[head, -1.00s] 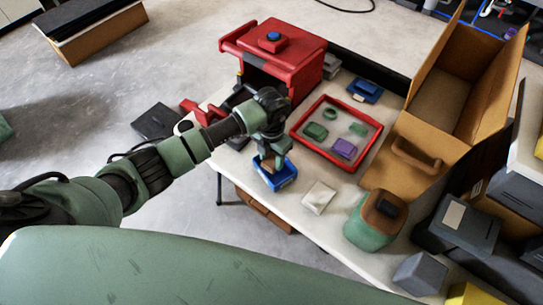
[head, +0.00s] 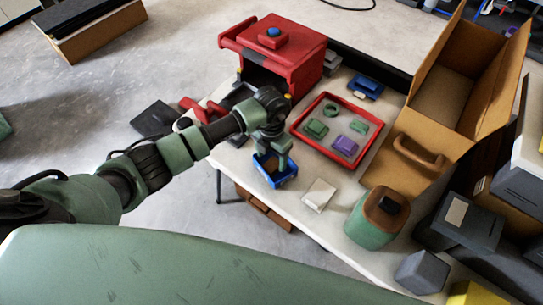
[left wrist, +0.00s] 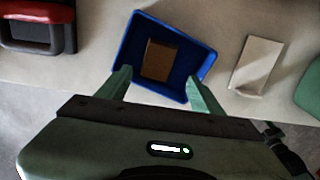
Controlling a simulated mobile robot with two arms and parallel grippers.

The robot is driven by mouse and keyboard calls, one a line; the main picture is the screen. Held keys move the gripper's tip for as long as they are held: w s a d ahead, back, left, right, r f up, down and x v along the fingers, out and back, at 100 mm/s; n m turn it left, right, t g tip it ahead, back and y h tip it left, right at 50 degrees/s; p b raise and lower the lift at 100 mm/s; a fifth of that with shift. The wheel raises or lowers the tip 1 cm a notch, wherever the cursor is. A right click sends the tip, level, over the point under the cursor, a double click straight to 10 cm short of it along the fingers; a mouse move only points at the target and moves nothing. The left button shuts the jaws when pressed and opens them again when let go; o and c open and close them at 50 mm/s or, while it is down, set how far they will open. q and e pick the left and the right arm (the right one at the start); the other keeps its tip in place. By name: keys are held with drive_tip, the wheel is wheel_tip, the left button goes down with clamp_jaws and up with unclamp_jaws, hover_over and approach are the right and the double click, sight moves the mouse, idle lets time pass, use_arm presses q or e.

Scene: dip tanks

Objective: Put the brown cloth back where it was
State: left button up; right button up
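The brown cloth (left wrist: 157,60) lies flat inside the small blue tray (left wrist: 202,50), near its middle. In the head view the blue tray (head: 288,177) stands at the table's front edge, partly covered by my left gripper. My left gripper (head: 272,155) is over the tray. In the left wrist view the fingers of my left gripper (left wrist: 160,84) are wide apart with nothing between them, at the tray's near side. My right gripper is not in view.
A white cloth or packet (head: 319,195) lies right of the tray. A green canister with a brown lid (head: 372,225) stands farther right. A red tray (head: 335,158) with several small items and a red box (head: 290,60) are behind. A cardboard box (head: 455,85) stands at the back right.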

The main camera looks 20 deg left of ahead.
sight(272, 167)
use_arm(q)
drive_tip(key=shift+r, duration=0.2)
drive_tip(key=shift+w+r+p, duration=0.1)
drive_tip(key=shift+r+p, duration=0.45)
drive_tip(key=shift+r, duration=0.25)
wheel_tip(272, 167, up, 11)
drive_tip(key=b, duration=0.2)
drive_tip(key=shift+r, duration=0.15)
idle(0.5)
